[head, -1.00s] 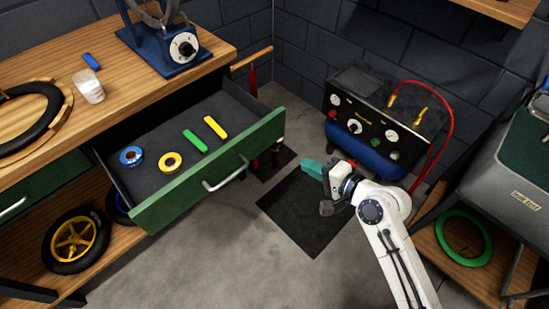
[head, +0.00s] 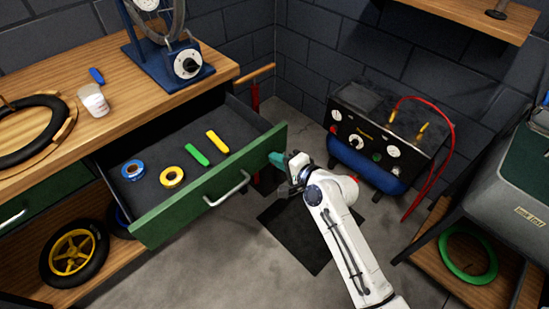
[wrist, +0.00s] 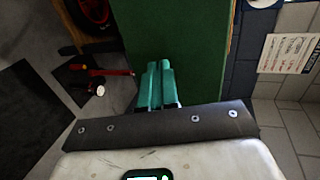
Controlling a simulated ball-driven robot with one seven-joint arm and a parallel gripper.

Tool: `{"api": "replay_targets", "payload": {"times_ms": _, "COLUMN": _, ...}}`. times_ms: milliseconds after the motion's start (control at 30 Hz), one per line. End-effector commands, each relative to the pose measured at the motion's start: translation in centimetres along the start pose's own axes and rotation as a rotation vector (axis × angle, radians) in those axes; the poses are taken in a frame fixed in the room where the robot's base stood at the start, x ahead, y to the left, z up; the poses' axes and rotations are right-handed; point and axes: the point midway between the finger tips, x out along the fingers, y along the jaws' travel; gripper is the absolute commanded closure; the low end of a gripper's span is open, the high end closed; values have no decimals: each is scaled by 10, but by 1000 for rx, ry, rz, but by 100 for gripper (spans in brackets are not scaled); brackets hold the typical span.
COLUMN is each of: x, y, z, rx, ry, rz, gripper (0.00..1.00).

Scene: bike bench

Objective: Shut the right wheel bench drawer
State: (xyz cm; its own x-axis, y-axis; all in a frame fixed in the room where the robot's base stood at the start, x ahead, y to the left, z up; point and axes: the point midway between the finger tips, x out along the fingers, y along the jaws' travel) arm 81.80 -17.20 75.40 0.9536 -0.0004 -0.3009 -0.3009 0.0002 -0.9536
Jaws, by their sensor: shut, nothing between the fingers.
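The right wheel bench drawer (head: 165,216) has a green front and stands pulled out from the wooden bench. Its silver bar handle (head: 228,188) is on the front. Inside lie a blue tape roll (head: 132,170), a yellow tape roll (head: 171,177), a green bar (head: 196,154) and a yellow bar (head: 217,141). My gripper (head: 275,158) is at the right end of the drawer front, its teal fingers shut and empty. In the wrist view the fingers (wrist: 157,82) point at the green drawer front (wrist: 185,50); whether they touch it I cannot tell.
A black and blue compressor unit (head: 367,140) with a red hose stands at the back right. A grey bin-like case (head: 505,170) stands at far right. A dark mat (head: 305,235) lies on open floor. A wheel (head: 75,255) sits on the lower bench shelf.

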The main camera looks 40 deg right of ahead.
Motion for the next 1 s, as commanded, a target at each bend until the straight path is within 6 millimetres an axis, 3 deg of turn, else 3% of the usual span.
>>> {"api": "replay_targets", "payload": {"times_ms": 633, "x": 13, "y": -4, "z": 0, "rx": -1, "ry": -1, "rz": -1, "gripper": 100}}
{"api": "replay_targets", "payload": {"times_ms": 767, "x": 29, "y": -10, "z": 1, "rx": 0, "ry": -2, "rz": -2, "gripper": 100}}
{"api": "replay_targets", "payload": {"times_ms": 1000, "x": 81, "y": -26, "z": 0, "rx": -1, "ry": -1, "rz": -3, "gripper": 100}}
